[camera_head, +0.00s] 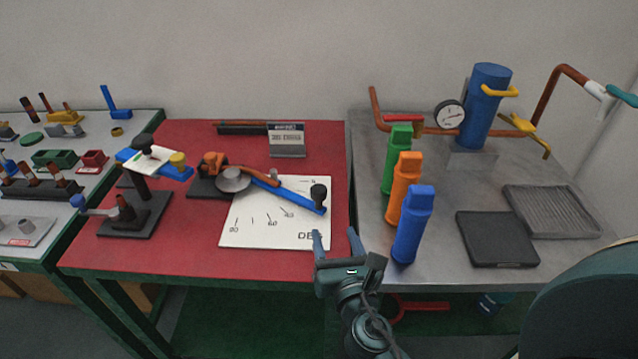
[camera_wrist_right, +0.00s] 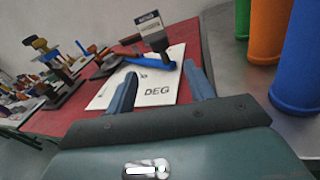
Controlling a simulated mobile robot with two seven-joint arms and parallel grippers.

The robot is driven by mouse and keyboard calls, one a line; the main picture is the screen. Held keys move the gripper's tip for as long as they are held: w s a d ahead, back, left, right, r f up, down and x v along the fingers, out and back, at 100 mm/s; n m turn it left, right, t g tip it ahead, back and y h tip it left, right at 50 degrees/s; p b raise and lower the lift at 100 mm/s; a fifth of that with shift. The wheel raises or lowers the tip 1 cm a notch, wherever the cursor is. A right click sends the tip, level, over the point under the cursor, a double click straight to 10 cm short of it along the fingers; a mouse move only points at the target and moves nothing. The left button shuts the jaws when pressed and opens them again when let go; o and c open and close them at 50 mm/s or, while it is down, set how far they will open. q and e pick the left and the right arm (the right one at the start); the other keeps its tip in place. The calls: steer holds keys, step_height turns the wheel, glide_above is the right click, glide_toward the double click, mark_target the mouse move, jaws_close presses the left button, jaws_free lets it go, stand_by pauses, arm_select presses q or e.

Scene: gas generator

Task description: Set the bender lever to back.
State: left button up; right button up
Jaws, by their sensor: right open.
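The bender (camera_head: 235,178) stands on the red table over a white sheet marked with degrees (camera_head: 270,232). Its blue lever (camera_head: 292,197) reaches from the round grey die toward the right front and ends in a black knob (camera_head: 318,194). In the right wrist view the black knob (camera_wrist_right: 165,42) and blue lever (camera_wrist_right: 130,60) show beyond the fingers. My right gripper (camera_head: 336,240) is open and empty, at the front edge of the red table, in front of the knob and apart from it. My left gripper is not in view.
Green (camera_head: 396,158), orange (camera_head: 405,188) and blue (camera_head: 412,225) bottles stand close on the right on the grey table (camera_head: 370,210). A small sign block (camera_head: 287,140) stands behind the lever. A black-based device (camera_head: 135,213) stands at the left.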

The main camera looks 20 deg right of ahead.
mark_target(321, 195)
steer(key=shift+w+d+r+n, duration=0.1)
steer(key=shift+w+r+n, duration=0.1)
steer(key=shift+w+n, duration=0.7)
steer(key=w, duration=0.4)
steer(key=w+d, duration=0.1)
steer(key=w, duration=0.3)
steer(key=w+d+p, duration=0.1)
steer(key=w, duration=0.3)
steer(key=shift+w, duration=0.15)
steer(key=shift+c, duration=0.3)
jaws_close()
